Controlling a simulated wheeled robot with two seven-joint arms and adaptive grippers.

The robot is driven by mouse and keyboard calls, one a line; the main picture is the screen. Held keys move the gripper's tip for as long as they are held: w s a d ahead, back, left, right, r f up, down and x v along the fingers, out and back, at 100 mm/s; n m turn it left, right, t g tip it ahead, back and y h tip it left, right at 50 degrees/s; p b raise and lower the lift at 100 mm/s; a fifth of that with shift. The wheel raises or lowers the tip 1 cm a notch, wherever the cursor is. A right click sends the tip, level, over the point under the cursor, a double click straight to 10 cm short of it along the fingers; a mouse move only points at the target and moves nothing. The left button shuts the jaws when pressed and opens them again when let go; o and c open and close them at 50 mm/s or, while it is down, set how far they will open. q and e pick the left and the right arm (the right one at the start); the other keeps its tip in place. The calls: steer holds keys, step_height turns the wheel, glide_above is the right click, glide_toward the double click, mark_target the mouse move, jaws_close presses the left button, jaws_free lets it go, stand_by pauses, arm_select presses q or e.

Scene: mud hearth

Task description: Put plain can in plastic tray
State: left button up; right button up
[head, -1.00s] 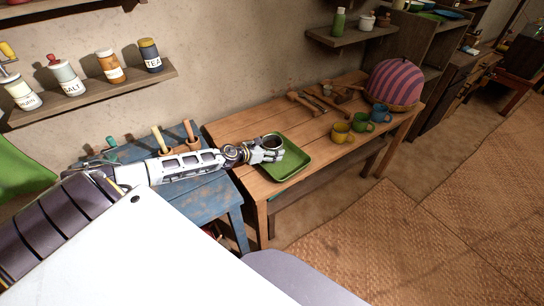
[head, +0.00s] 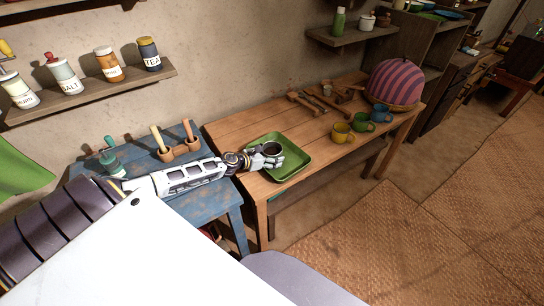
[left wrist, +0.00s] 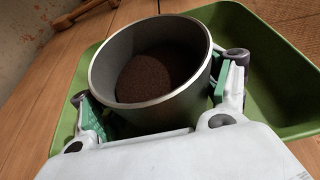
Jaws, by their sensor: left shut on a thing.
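The plain can (head: 271,149) is a grey open-topped metal can with dark brown grounds inside. It also fills the middle of the left wrist view (left wrist: 185,113). My left gripper (head: 268,155) is shut on it, with one finger on each side in the left wrist view (left wrist: 160,100). The green plastic tray (head: 296,168) lies on the wooden table, and its rim shows around the can in the left wrist view (left wrist: 65,125). The can is upright over the tray's inside; whether its base touches the tray floor is hidden. My right gripper is not in view.
Yellow (head: 342,132), green (head: 363,122) and blue (head: 381,113) mugs stand right of the tray. Wooden tools (head: 306,102) lie behind it, and a striped dome (head: 396,84) sits at the far end. A blue table (head: 205,204) adjoins on the left.

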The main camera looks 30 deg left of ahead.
arm_select(q)
steer(key=shift+f, duration=0.1)
steer(key=o, duration=1.2)
steer(key=shift+o, duration=0.2)
steer(key=shift+a, duration=0.1)
